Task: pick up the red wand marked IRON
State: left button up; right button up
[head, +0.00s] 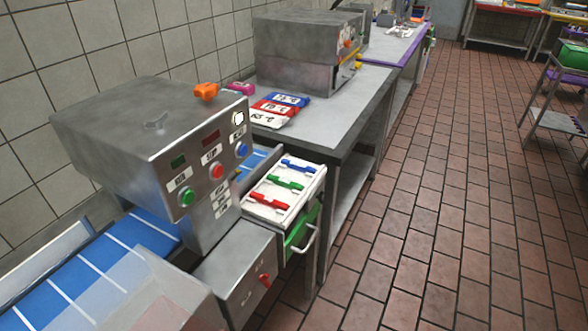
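A red wand (268,201) lies flat on the white top of a small drawer cabinet (257,211), beside the metal machine. It is the nearest of three wands there. A green wand (286,183) lies behind it, and a blue wand (298,167) lies farthest back. The three lie roughly parallel and apart. Any marking on the red wand is too small to read. Neither of my grippers shows in the head view.
A conveyor machine (150,130) with buttons and a blue belt (60,300) stands at the left. A grey metal table (345,115) behind the cabinet holds coloured temperature cards (270,120). Open tiled floor (440,220) lies to the right.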

aim_at(267, 200)
jog(key=u, duration=0.3)
jog(key=i+l+u, duration=0.15)
jog(key=l+u, duration=0.3)
jog(key=i+l+u, duration=0.15)
jog(key=u, duration=0.35)
jog(key=l+u, duration=0.45)
